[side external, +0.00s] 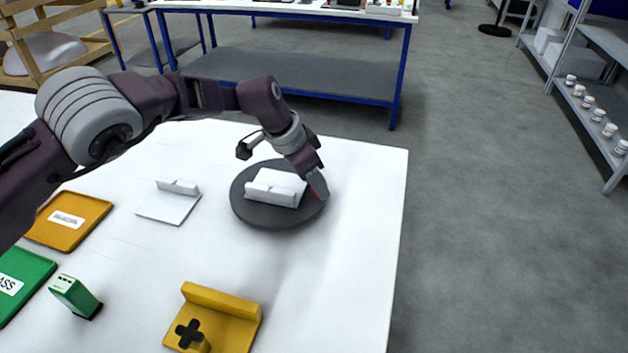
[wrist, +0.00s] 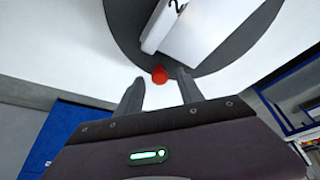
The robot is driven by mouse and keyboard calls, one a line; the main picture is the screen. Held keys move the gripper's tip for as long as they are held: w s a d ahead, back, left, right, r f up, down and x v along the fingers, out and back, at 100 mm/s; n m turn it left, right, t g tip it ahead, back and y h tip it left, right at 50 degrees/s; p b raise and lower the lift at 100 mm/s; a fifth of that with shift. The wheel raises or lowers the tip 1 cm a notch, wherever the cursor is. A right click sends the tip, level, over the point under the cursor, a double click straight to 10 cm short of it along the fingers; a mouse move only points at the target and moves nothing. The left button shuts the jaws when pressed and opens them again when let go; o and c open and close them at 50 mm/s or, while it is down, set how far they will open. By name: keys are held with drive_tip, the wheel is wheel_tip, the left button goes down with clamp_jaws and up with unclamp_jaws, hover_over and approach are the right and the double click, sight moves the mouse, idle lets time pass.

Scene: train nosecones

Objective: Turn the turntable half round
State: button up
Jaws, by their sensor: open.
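The turntable is a dark grey round disc (side external: 262,213) on the white table. It also shows in the wrist view (wrist: 125,22), at the top. A white block-like holder (side external: 275,188) sits on the disc, and its white face fills the top of the wrist view (wrist: 205,30). A small red peg (wrist: 159,74) stands at the disc's rim. My gripper (side external: 318,192) is over the right rim of the disc. In the wrist view its two fingers (wrist: 160,88) are apart, with the red peg just beyond and between the tips. I cannot tell whether they touch it.
A white bracket (side external: 170,204) stands left of the turntable. An orange tray (side external: 88,238), a green tray (side external: 22,268), a green block (side external: 75,294) and a yellow fixture (side external: 235,302) with a black cross knob lie nearer. The table's right edge is close; its front right is clear.

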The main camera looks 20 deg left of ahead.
drive_tip(key=shift+f, duration=0.1)
clamp_jaws()
idle(1.4)
